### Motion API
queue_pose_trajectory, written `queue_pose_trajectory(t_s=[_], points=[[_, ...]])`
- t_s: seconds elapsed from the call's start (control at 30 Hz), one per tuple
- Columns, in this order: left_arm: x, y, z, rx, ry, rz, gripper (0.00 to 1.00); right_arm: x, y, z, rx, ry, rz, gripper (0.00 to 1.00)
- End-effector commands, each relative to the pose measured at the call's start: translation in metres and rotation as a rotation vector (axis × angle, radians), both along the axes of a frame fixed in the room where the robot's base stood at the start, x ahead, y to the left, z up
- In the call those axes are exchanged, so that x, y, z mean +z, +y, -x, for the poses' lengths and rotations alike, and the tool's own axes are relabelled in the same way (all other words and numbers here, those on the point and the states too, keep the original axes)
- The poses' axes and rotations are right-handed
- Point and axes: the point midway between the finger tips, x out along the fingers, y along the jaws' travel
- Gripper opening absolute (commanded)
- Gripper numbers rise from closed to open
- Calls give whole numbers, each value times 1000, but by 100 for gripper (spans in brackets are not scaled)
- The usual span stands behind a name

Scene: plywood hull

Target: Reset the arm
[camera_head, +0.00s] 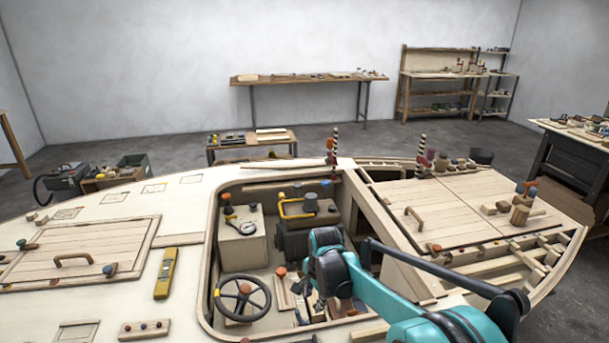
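My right arm (378,298), teal and black, comes in from the lower right and reaches over the open cockpit of the plywood hull (110,205). Its wrist points down into the cockpit. My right gripper (311,308) is low among wooden pieces near the cockpit floor. Its fingers are small and partly hidden, so I cannot tell whether they are open or hold anything. My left arm and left gripper are not in view.
A steering wheel (243,298) stands left of my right gripper, with a dark engine-like block (297,243) behind it. The cockpit rim and a slanted beam (388,232) border the arm. A yellow level (166,273) lies on the left deck. Space above the deck is free.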

Motion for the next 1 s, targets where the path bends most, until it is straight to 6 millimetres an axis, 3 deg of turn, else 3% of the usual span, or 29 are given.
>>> queue_pose_trajectory(t_s=[0.23, 0.43, 0.7, 0.83, 1.0], points=[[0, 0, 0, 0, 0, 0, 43, 63, -48, 59, 226, -131, 52, 38], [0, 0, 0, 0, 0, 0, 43, 96, -88, 125, 454, -259, 142, 38], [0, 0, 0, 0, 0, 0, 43, 96, -128, 213, 747, -400, 317, 38], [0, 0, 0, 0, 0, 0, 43, 87, -139, 240, 848, -440, 396, 38], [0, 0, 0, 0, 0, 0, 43, 78, -145, 256, 918, -463, 451, 38]])
